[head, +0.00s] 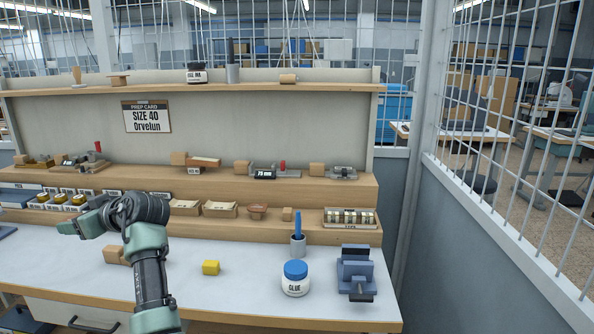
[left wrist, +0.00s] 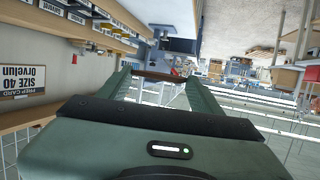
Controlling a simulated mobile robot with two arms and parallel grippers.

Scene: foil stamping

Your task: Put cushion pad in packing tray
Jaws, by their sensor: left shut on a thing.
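My left gripper (head: 70,226) is at the left of the head view, above the bench, pointing left. In the left wrist view, its two green fingers (left wrist: 158,80) are shut on a thin brown thing (left wrist: 157,75), seen edge-on between the fingertips. I cannot tell for sure that this is the cushion pad. In the head view the held thing is not clearly visible. I cannot make out a packing tray for certain; a blue flat edge (head: 6,231) shows at the far left. My right gripper is not in view.
Wooden shelves (head: 330,189) with several small items rise behind. The front middle is clear.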

